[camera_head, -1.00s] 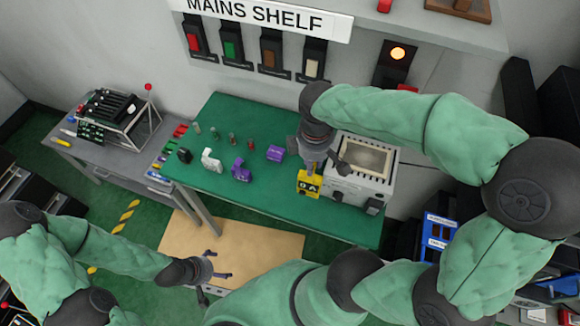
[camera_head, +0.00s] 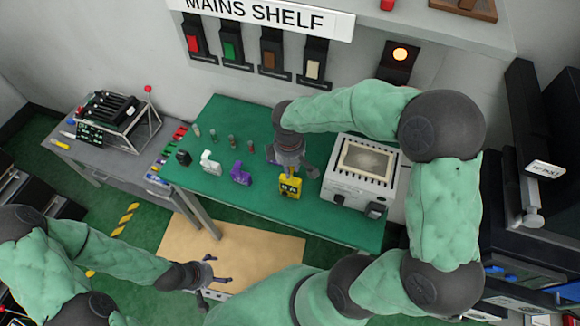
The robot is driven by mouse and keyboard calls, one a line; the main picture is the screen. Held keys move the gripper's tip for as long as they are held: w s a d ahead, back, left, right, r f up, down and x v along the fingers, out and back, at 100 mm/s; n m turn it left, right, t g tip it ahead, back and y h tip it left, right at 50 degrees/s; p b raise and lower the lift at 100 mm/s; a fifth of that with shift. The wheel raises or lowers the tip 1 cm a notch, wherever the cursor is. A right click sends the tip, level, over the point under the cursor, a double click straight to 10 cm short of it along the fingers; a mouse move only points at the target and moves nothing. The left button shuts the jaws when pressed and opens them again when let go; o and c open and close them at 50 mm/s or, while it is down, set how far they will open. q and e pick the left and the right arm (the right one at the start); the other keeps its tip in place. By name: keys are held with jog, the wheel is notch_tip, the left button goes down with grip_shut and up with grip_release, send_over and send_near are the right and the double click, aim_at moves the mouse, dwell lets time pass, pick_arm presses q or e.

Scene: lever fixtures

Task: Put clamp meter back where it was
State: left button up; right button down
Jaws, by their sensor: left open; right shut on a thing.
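The clamp meter, a small yellow block with dark markings (camera_head: 290,187), is at the front middle of the green bench. My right gripper (camera_head: 289,172) comes down from above and is shut on its top. I cannot tell whether the meter touches the bench top or hangs just above it. My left gripper (camera_head: 218,272) is open and empty, low over the tan board, well away from the meter.
A grey box with a framed window (camera_head: 365,172) stands on the bench to the right of the meter. A purple item (camera_head: 240,174), a white item (camera_head: 210,163) and a black item (camera_head: 183,157) stand to its left. The green bench (camera_head: 340,230) is bare in front.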

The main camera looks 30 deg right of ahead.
jog(key=shift+f, duration=0.1)
jog(key=c, duration=1)
grip_release()
jog(key=shift+c, duration=0.2)
jog(key=shift+r, duration=0.4)
notch_tip(320, 180, up, 12)
jog(key=p, duration=0.1)
jog(key=shift+s+a+f+p, duration=0.15)
jog(key=shift+s+f+p, duration=0.05)
jog(key=shift+p, duration=0.15)
